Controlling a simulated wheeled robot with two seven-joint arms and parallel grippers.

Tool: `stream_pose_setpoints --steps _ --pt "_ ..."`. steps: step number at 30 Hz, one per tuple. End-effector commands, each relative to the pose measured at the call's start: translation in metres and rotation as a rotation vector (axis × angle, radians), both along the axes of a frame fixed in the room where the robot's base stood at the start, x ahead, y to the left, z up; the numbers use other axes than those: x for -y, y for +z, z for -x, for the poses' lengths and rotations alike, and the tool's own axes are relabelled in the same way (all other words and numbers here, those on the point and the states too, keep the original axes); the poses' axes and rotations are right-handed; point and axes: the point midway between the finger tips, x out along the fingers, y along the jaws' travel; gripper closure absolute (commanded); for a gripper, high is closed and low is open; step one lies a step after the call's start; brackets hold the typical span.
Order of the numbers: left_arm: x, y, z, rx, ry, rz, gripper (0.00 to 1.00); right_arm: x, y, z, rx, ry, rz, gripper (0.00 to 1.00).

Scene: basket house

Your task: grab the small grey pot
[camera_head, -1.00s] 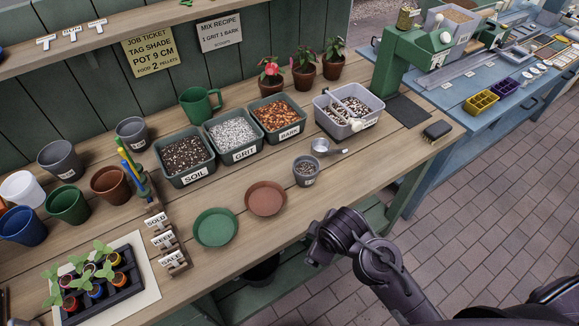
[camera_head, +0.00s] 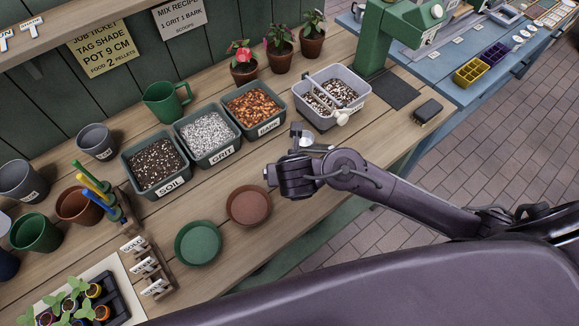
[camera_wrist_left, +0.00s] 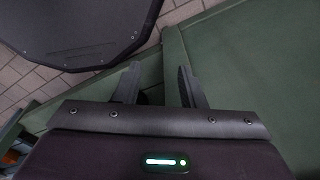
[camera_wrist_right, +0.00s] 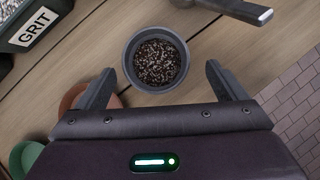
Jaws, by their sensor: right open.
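The small grey pot (camera_wrist_right: 157,60), filled with dark and pale speckled mix, stands upright on the bench in the right wrist view. In the head view it is hidden behind my right gripper. My right gripper (camera_wrist_right: 160,74) is open and empty, its fingers on either side of the pot's near part in the picture. I cannot tell how high the fingers are above the bench. My left gripper (camera_wrist_left: 158,72) is open and empty beside a green panel, away from the pot. It is out of the head view.
A metal scoop (camera_wrist_right: 238,8) lies close to the pot. A terracotta saucer (camera_head: 249,206) and a green saucer (camera_head: 198,243) are to the left. Tubs of soil (camera_head: 128,155), grit (camera_head: 179,127) and bark (camera_head: 227,102) stand behind. Larger grey pots (camera_head: 96,146) are far left.

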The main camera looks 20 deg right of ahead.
Motion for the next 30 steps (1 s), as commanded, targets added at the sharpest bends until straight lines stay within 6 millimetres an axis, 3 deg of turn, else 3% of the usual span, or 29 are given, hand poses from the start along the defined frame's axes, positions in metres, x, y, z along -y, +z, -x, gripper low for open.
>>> stream_pose_setpoints --steps 8,13,21,30 --pt "-0.008 -0.01 0.029 -0.041 -0.003 -0.011 0.64 0.004 -0.029 -0.024 0.002 -0.004 0.001 0.09" --pt "-0.008 -0.012 0.022 -0.032 -0.003 -0.01 0.64 0.006 -0.047 -0.035 0.0 -0.005 -0.002 0.09" --pt "-0.004 -0.01 0.001 -0.001 -0.003 -0.006 0.64 0.006 -0.05 -0.037 0.001 -0.005 -0.004 0.09" --pt "-0.002 -0.011 0.009 -0.012 -0.002 -0.003 0.64 0.006 -0.049 -0.037 0.001 -0.006 -0.005 0.45"
